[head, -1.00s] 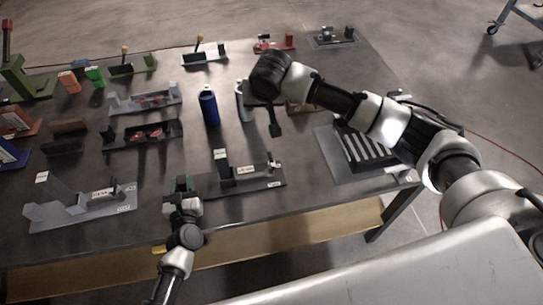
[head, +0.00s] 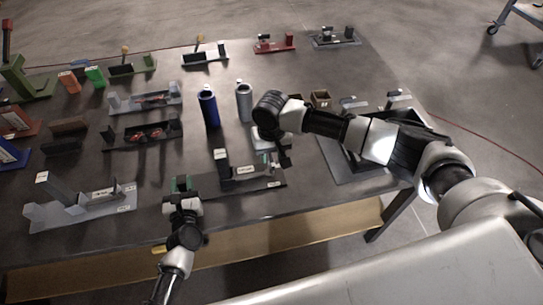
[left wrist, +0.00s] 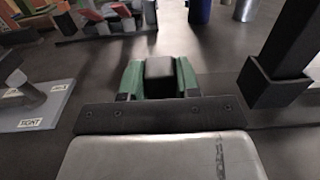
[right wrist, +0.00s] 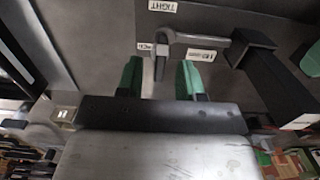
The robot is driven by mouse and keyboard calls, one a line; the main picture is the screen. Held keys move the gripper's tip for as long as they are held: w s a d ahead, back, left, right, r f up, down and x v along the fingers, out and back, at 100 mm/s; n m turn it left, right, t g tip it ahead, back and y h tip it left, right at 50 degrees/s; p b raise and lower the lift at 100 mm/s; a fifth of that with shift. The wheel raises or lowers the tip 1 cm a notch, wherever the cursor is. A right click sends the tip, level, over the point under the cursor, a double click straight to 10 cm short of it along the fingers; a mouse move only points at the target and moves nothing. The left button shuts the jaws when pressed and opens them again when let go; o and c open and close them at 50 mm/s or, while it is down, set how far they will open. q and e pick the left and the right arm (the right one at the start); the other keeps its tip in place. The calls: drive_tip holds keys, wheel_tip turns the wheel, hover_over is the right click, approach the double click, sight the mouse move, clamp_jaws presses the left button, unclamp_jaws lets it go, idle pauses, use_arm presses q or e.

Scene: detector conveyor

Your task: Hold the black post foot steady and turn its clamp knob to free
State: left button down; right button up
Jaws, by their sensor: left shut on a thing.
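The black post foot (head: 205,188) stands near the table's front edge, with an upright post (head: 221,164) and a labelled bar. In the left wrist view the post (left wrist: 285,65) rises right of my left gripper (left wrist: 160,75), whose green fingers are shut on the foot's black end block (left wrist: 160,67). My left gripper also shows in the head view (head: 181,184). In the right wrist view the grey clamp knob (right wrist: 163,45) has a bent handle near a "TIGHT" tag. My right gripper (right wrist: 160,75) is open, the handle appearing between its fingers; contact cannot be told.
A blue cylinder (head: 208,106) and a grey cylinder (head: 244,102) stand behind the foot. A grey fixture (head: 80,212) lies to the left. A dark fixture with red parts (head: 143,135) is behind it. My right arm covers part of the table's right side.

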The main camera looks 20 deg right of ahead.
drive_tip(key=shift+f, duration=0.9)
drive_tip(key=shift+c, duration=0.3)
clamp_jaws()
drive_tip(key=shift+n, duration=0.4)
drive_tip(key=n, duration=0.3)
drive_tip(key=shift+n, duration=0.3)
drive_tip(key=shift+r+n, duration=0.1)
drive_tip(key=shift+n, duration=2.1)
